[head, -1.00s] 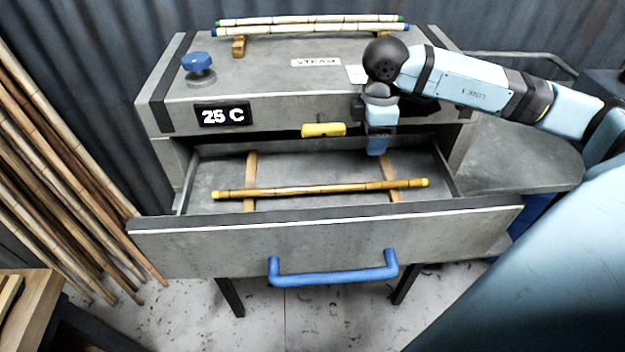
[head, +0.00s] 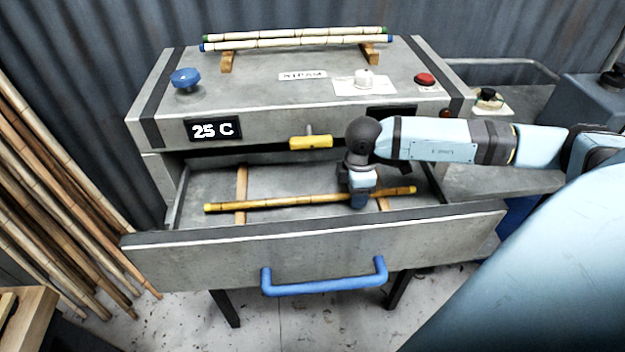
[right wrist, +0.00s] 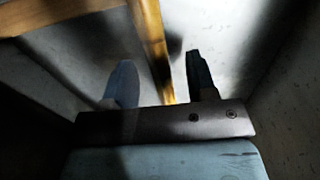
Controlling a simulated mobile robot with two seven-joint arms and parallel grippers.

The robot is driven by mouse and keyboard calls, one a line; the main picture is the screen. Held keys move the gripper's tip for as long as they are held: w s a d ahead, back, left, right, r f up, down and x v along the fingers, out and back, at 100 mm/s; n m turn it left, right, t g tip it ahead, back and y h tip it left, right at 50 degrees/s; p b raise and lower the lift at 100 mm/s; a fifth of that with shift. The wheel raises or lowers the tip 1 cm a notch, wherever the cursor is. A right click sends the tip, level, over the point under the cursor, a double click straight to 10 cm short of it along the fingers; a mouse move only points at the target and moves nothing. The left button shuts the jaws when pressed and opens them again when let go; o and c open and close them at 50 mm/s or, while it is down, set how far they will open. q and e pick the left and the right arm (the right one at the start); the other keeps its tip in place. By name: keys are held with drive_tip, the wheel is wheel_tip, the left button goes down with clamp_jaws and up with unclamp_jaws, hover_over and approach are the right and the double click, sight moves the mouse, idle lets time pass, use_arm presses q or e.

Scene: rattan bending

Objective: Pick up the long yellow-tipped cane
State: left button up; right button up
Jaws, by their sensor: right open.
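The yellow-tipped cane (head: 285,201) lies across two wooden supports in the open drawer, yellow at both ends. My right gripper (head: 359,198) is over the cane, right of its middle, pointing down into the drawer and hiding a short stretch of it. In the right wrist view the fingers (right wrist: 161,80) are open and apart, and the cane (right wrist: 153,38) runs between them in the picture. Whether a finger touches it, I cannot tell. My left gripper is not in view.
The drawer front (head: 320,245) has a blue handle (head: 325,284). The steam box above carries a yellow lever (head: 310,142), a blue knob (head: 186,79), a red button (head: 424,79) and pale canes (head: 290,39) on supports. More canes (head: 60,200) lean at left.

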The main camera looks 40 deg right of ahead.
clamp_jaws()
drive_tip(key=shift+r, duration=0.15)
wheel_tip(320, 180, up, 20)
drive_tip(key=p, duration=1.1)
drive_tip(key=shift+p, duration=0.4)
